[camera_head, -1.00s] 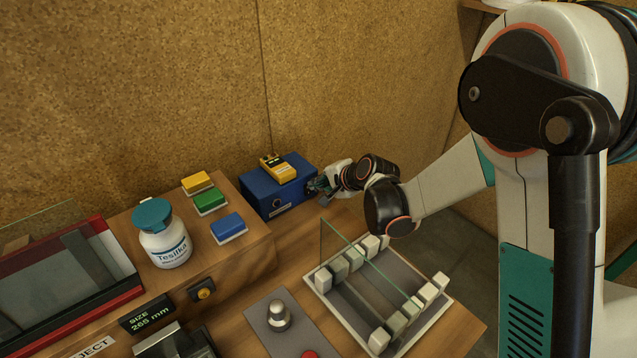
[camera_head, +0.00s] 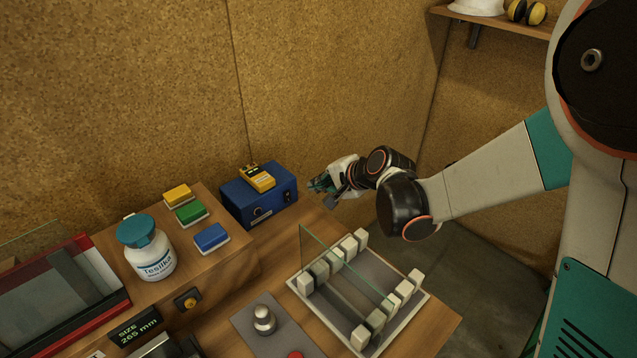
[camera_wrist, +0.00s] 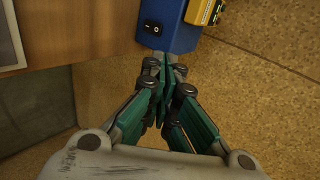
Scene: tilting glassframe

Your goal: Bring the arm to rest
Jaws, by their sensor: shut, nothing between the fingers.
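My gripper (camera_head: 318,187) is shut and empty. In the head view it hangs above the back right of the bench, just right of the blue box, apart from it. In the wrist view its green fingers (camera_wrist: 163,78) meet together, pointing toward the blue box (camera_wrist: 172,25) and its black switch. My arm reaches in from the right side of the head view, with its forearm bent down to the wrist.
A rack (camera_head: 298,286) with white blocks holds an upright glass pane (camera_head: 340,262) below my wrist. The blue box (camera_head: 262,203) carries a yellow meter (camera_head: 257,178). A white jar (camera_head: 150,258) stands left. A shelf (camera_head: 530,22) is at upper right.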

